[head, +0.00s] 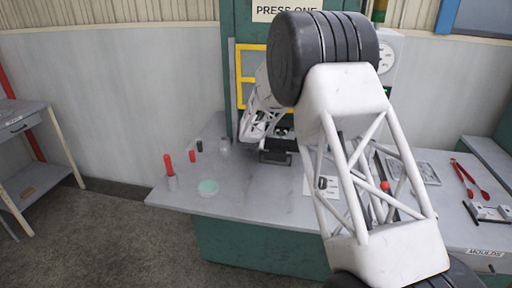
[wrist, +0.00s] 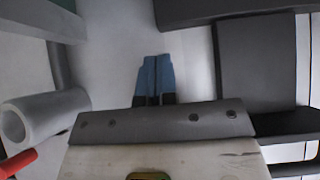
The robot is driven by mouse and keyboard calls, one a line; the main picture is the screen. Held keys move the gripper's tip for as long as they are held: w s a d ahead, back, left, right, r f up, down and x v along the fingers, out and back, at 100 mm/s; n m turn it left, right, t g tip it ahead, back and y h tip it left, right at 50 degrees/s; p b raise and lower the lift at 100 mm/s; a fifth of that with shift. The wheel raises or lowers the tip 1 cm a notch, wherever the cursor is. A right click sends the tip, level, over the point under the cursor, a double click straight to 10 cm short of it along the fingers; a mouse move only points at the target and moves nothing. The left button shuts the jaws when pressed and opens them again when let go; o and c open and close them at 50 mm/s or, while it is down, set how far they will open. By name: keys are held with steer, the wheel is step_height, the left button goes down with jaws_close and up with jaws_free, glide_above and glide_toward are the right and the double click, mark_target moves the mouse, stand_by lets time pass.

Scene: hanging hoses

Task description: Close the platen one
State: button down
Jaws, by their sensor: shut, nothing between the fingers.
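The press labelled PRESS ONE (head: 286,8) stands at the back of the bench, with a green frame and a yellow guard (head: 240,75). Its platens are mostly hidden behind my arm in the head view; a dark block (head: 275,157) shows low in the press. In the wrist view, dark grey plates (wrist: 258,65) lie at the right, but I cannot tell which platen they are. My gripper (wrist: 154,62) has blue fingertips pressed together, with nothing between them. A pale surface lies beyond the fingertips. I cannot tell whether they touch anything.
A grey tube (wrist: 42,122) and a red part (wrist: 18,163) are at the left of the wrist view. On the bench are a red-handled tool (head: 168,164), a green-topped dish (head: 208,187) and red tongs (head: 464,176).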

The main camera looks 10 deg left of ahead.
steer(key=shift+r, duration=0.1)
steer(key=shift+d+r+m, duration=0.4)
steer(key=shift+d+m, duration=0.2)
steer(key=shift+m, duration=0.2)
steer(key=shift+s+d+r+m+g, duration=0.15)
steer(key=shift+d+m+g, duration=0.4)
steer(key=shift+m, duration=0.55)
steer(key=d+m, duration=0.1)
steer(key=m+g, duration=0.1)
steer(key=m, duration=0.1)
steer(key=shift+s+d+r, duration=0.15)
steer(key=shift+s+d, duration=0.2)
steer(key=m, duration=0.2)
steer(key=d+m+g+y, duration=0.1)
steer(key=m, duration=0.1)
steer(key=shift+s+r, duration=0.4)
steer(key=m, duration=0.1)
steer(key=r+m+y, duration=0.1)
steer(key=m, duration=0.2)
steer(key=shift+s+d+r+y, duration=0.2)
steer(key=shift+r+y, duration=0.1)
steer(key=shift+y, duration=0.1)
steer(key=r+m, duration=0.1)
steer(key=m+y, duration=0.1)
steer(key=m, duration=0.1)
steer(key=r+m, duration=0.1)
steer(key=shift+w+d+r+m+y, duration=0.1)
steer(key=shift+w+r+m+y, duration=0.2)
steer(key=shift+y, duration=0.1)
steer(key=shift+x, duration=4.95)
